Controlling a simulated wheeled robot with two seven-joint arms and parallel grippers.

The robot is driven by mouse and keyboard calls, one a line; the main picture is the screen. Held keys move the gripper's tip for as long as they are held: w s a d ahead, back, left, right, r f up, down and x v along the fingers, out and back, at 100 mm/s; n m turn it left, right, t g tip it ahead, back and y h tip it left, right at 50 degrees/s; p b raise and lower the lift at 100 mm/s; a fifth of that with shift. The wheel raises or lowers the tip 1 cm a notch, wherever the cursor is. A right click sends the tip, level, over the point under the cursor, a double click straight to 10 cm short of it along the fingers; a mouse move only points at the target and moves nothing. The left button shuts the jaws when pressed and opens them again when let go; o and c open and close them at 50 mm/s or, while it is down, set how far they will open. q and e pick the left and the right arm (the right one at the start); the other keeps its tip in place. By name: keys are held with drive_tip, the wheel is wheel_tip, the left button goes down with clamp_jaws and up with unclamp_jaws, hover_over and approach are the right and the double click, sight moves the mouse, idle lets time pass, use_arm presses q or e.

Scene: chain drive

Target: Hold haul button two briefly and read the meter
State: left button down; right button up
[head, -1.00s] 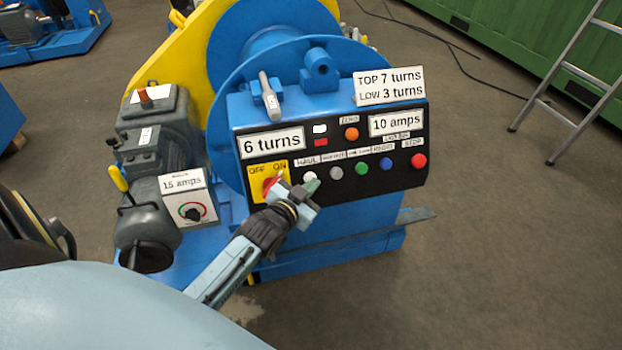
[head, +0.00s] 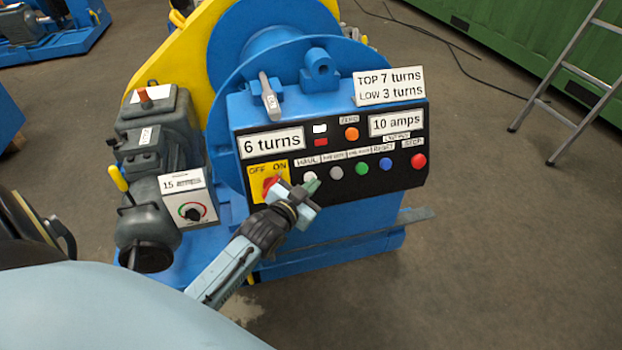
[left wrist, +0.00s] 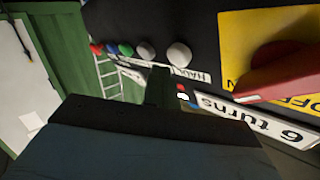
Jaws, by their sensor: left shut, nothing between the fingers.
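The white HAUL button (head: 310,176) is at the left of the button row on the black control panel (head: 345,188). It also shows in the left wrist view (left wrist: 179,56). My left gripper (head: 312,186) is shut and empty, its tips at the lower edge of the HAUL button. I cannot tell whether they touch it. A meter plate (head: 271,142) reads 6 turns; another plate (head: 396,122) reads 10 amps. A sign (head: 389,86) above says TOP 7 turns, LOW 3 turns. My right gripper is not in view.
A red rotary switch (head: 270,187) on a yellow OFF/ON plate sits left of my gripper. Grey (head: 336,173), green (head: 361,168), blue (head: 386,165) and red STOP (head: 418,160) buttons lie to the right. A dial box (head: 193,199) stands left.

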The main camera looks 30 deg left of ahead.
use_arm(q)
drive_tip(key=shift+w+a+f, duration=0.2)
drive_tip(key=shift+w+a, duration=0.05)
drive_tip(key=shift+a, duration=0.05)
